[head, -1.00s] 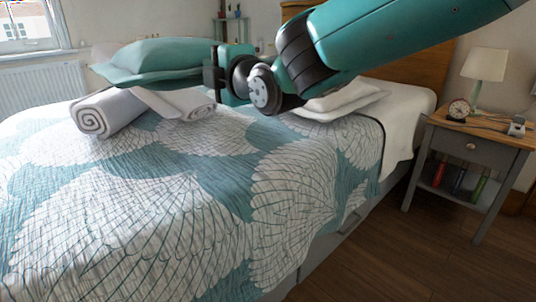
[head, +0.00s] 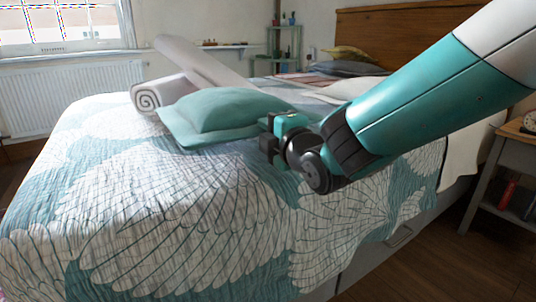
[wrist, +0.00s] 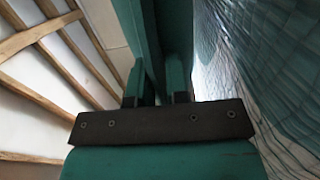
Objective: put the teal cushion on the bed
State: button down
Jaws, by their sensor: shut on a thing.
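The teal cushion (head: 225,112) lies nearly flat, low over the middle of the bed (head: 190,220). I cannot tell whether its underside touches the patterned quilt. My gripper (head: 270,138) is at the cushion's right edge and shut on it. In the wrist view the cushion (wrist: 178,30) is a dark teal band between the fingers (wrist: 157,85), with the quilt (wrist: 260,70) close on the right. The far fingertips are partly hidden by the cushion.
A rolled pale blanket (head: 160,94) lies just behind the cushion, with a long pale piece (head: 200,62) slanting up behind it. Pillows (head: 350,67) lie near the wooden headboard (head: 400,35). A nightstand (head: 505,165) stands at right. The near quilt is clear.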

jog(key=shift+f+b, duration=0.7)
jog(key=shift+f, duration=1.4)
jog(key=c, duration=1.1)
grip_release()
